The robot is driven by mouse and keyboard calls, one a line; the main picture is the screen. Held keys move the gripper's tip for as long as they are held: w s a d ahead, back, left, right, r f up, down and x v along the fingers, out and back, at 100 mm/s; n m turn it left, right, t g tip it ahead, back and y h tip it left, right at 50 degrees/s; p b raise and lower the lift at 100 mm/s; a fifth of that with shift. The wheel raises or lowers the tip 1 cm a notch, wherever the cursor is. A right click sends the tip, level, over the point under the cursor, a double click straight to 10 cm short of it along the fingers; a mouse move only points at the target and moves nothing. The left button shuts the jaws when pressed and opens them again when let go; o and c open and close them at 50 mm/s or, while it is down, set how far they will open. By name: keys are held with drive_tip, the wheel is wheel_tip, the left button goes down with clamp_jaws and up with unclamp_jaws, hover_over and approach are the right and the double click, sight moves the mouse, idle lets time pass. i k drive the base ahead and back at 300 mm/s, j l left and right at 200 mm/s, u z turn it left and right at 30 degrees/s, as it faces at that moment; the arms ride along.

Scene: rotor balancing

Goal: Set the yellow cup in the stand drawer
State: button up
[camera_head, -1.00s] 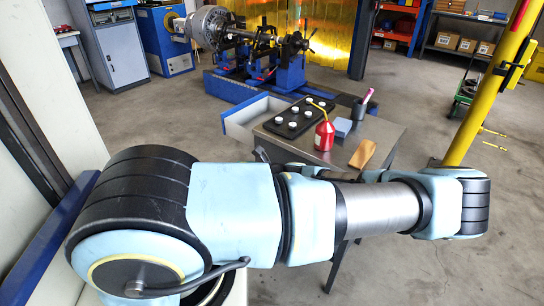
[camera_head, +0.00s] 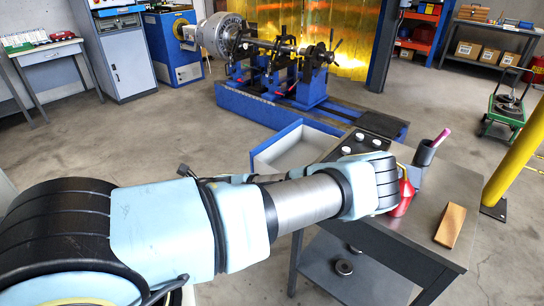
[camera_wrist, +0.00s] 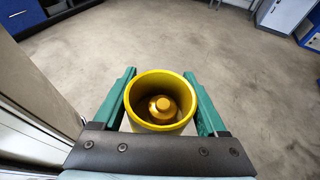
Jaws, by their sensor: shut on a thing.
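The yellow cup (camera_wrist: 160,125) is upright between the green fingers of my gripper (camera_wrist: 160,76) in the wrist view, one finger at each side. My gripper is shut on it. A brass-coloured knobbed piece (camera_wrist: 162,105) lies inside the cup. Neither gripper nor cup shows in the head view. The stand drawer (camera_head: 290,152) is pulled open at the left of the dark metal stand (camera_head: 415,220). Its pale interior looks empty where visible; my arm hides its near part.
On the stand are a black tray (camera_head: 346,150) with white-topped pieces, a red oil can (camera_head: 405,192) partly behind my arm, a dark holder (camera_head: 424,153) with a pink marker, and an orange-brown block (camera_head: 450,225). A blue rotor machine (camera_head: 290,85) stands behind; a yellow post (camera_head: 515,150) stands at right.

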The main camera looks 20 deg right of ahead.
sight(311, 158)
drive_tip(key=i+j+u, duration=0.1)
drive_tip(key=i, duration=0.6)
drive_tip(key=i+j+u, duration=0.1)
drive_tip(key=i, duration=0.65)
drive_tip(key=i+z, duration=0.15)
drive_tip(key=i, duration=0.3)
drive_tip(key=i+j+z, duration=0.15)
drive_tip(key=i, duration=0.3)
drive_tip(key=i+j+z, duration=0.15)
drive_tip(key=i, duration=0.3)
drive_tip(key=i+j+z, duration=0.1)
drive_tip(key=i+z, duration=0.2)
drive_tip(key=z, duration=0.2)
drive_tip(key=i+j+z, duration=0.15)
drive_tip(key=z, duration=0.3)
drive_tip(key=i+j+z, duration=0.35)
drive_tip(key=z, duration=0.15)
drive_tip(key=i+j+z, duration=0.15)
drive_tip(key=z, duration=0.35)
drive_tip(key=i+j+z, duration=0.2)
drive_tip(key=z, duration=0.3)
drive_tip(key=i+j+z, duration=0.1)
drive_tip(key=j+z, duration=0.4)
drive_tip(key=i+j+z, duration=0.1)
drive_tip(key=z, duration=0.15)
drive_tip(key=j, duration=0.1)
